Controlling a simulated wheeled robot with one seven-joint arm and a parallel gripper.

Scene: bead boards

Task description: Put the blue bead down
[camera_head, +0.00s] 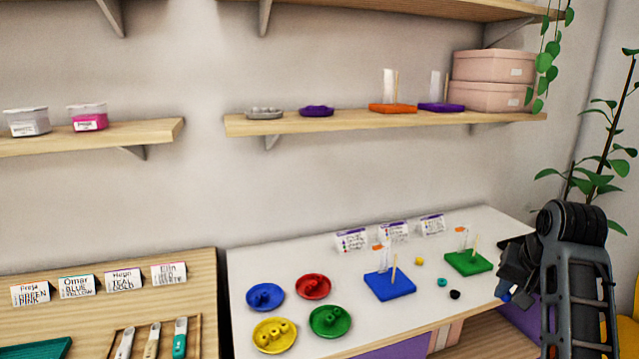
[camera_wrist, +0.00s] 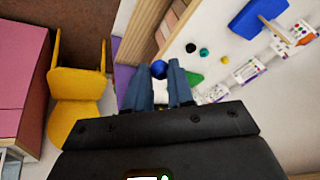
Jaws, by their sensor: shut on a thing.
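My gripper (camera_head: 507,294) is at the right end of the white table in the head view. In the wrist view my gripper (camera_wrist: 165,76) is shut on a blue bead (camera_wrist: 158,69), which shows between the fingertips. A small part of the blue bead (camera_head: 506,297) also shows in the head view. On the table, left of the gripper, lie loose beads: a black one (camera_head: 455,294), a teal one (camera_head: 443,282) and a yellow one (camera_head: 419,261). A blue board with a peg (camera_head: 390,287) and a green board with a peg (camera_head: 468,263) stand near them.
Blue (camera_head: 252,305), red (camera_head: 314,279), yellow (camera_head: 262,341) and green (camera_head: 343,329) dishes sit at the table's left. Small cards (camera_head: 393,233) stand along the back. A yellow chair (camera_wrist: 77,95) is beside the table. The table's front right has bare room.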

